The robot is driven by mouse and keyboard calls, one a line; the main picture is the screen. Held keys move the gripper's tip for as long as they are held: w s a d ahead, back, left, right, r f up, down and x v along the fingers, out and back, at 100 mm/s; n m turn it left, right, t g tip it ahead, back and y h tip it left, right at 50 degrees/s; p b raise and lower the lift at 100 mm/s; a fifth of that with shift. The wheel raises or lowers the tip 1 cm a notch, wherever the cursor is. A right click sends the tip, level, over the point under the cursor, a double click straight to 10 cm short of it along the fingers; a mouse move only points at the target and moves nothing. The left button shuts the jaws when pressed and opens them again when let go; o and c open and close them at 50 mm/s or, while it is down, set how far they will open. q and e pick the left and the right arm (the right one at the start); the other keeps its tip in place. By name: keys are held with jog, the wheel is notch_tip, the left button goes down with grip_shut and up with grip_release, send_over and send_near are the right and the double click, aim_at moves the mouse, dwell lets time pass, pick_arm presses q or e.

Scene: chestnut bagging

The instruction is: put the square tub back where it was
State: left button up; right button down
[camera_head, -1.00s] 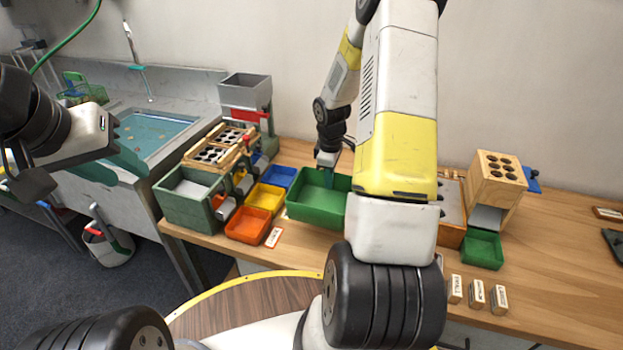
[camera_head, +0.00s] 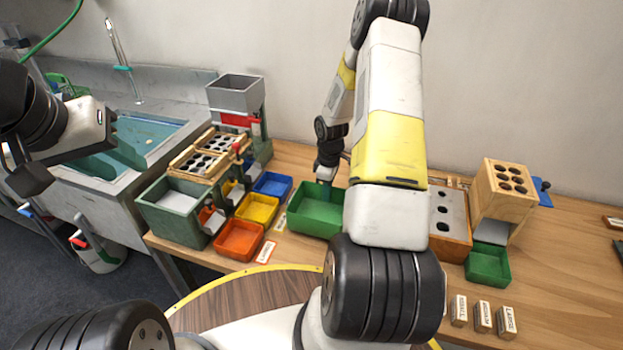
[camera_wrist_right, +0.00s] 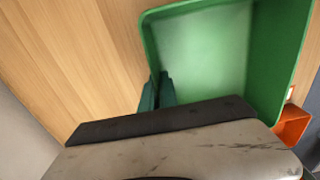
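The large green tub (camera_head: 312,222), squarish and open-topped, is at the middle of the wooden bench, partly hidden by my right arm. It looks empty where its inside shows. My right gripper (camera_head: 326,180) is at its far wall, fingers down. In the right wrist view the fingers (camera_wrist_right: 158,92) are close together around the rim of the green tub (camera_wrist_right: 205,50), with the wall between them. I cannot tell whether the tub rests on the bench or hangs just above it. My left gripper (camera_head: 28,178) is at the far left by the sink, away from the tubs; its fingers are unclear.
Blue (camera_head: 272,185), yellow (camera_head: 257,209) and orange (camera_head: 239,240) tubs stand left of the green tub, beside a sorting machine (camera_head: 172,212). A wooden block stand (camera_head: 500,190) and small green tub (camera_head: 488,264) are at right. Label blocks (camera_head: 483,316) stand at the front.

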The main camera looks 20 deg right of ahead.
jog(key=shift+f, duration=0.95)
jog(key=c, duration=1.6)
grip_release()
jog(key=shift+c, duration=0.2)
notch_tip(320, 180, up, 12)
jog(key=shift+f, duration=0.1)
jog(key=s+a+r+m+t, duration=0.1)
jog(key=s+a+r+m, duration=0.15)
jog(key=r, duration=0.75)
jog(key=s+a+r+m+t, duration=0.2)
jog(key=s+a+r, duration=0.2)
jog(key=r, duration=0.5)
jog(key=s+a+r+m+t+y, duration=0.1)
jog(key=s+a+r, duration=0.3)
jog(key=s, duration=0.4)
jog(key=s+a+r+m+t+y, duration=0.1)
jog(key=s+a+r+m, duration=0.3)
jog(key=s, duration=0.5)
notch_tip(320, 180, up, 2)
jog(key=shift+t, duration=0.5)
